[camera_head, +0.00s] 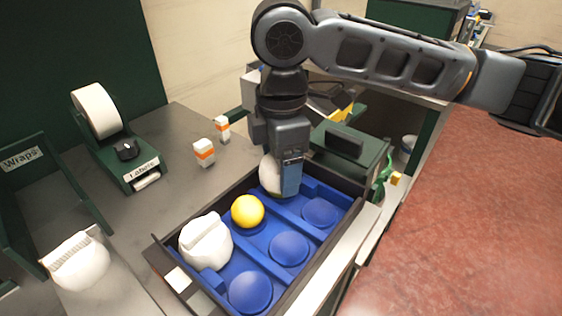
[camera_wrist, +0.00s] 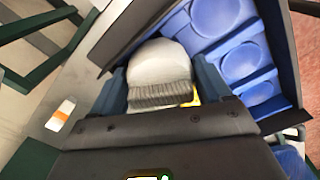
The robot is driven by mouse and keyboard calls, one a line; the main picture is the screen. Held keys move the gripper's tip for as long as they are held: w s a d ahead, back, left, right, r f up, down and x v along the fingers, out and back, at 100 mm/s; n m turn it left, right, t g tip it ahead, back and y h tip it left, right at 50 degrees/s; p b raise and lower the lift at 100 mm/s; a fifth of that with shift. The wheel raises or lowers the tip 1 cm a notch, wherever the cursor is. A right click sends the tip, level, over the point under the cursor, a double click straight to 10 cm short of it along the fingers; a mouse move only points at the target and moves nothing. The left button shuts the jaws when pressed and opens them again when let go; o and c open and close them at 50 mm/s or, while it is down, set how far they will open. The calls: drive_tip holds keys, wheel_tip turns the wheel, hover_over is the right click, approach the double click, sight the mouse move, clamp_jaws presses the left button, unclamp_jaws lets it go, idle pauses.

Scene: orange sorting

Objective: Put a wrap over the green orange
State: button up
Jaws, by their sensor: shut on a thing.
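My gripper (camera_head: 285,178) points down over the far end of the tray's left row. It is shut on a white wrap (camera_head: 268,174), which bulges out left of the blue finger. In the wrist view, the same wrap (camera_wrist: 160,62) sits between the two fingers of my gripper (camera_wrist: 163,82), rounded, with a ribbed edge towards the camera. No green orange shows; I cannot tell whether it is under this wrap. A yellow orange (camera_head: 248,211) lies uncovered in the adjacent cup. A small yellow patch shows beside the wrap in the wrist view (camera_wrist: 196,98).
The dark-rimmed blue tray (camera_head: 158,250) holds another white wrapped shape (camera_head: 205,242) at its near left. Its right row has three empty cups. Another wrap (camera_head: 76,262) lies by the Wraps stand (camera_head: 30,165). A label dispenser (camera_head: 125,160) and small orange-white boxes (camera_head: 204,152) stand behind.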

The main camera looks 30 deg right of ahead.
drive_tip(key=shift+s+f, duration=0.2)
drive_tip(key=shift+f, duration=0.45)
drive_tip(key=o, duration=0.9)
drive_tip(key=shift+o, duration=0.2)
drive_tip(key=shift+c, duration=0.6)
drive_tip(key=shift+o, duration=0.2)
drive_tip(key=shift+d, duration=0.1)
drive_tip(key=shift+r, duration=0.1)
drive_tip(key=shift+o, duration=0.4)
drive_tip(key=shift+w+r+p, duration=0.15)
drive_tip(key=shift+r+p, duration=0.75)
drive_tip(key=shift+p, duration=0.05)
drive_tip(key=shift+r+p, duration=2.8)
drive_tip(key=shift+r, duration=0.5)
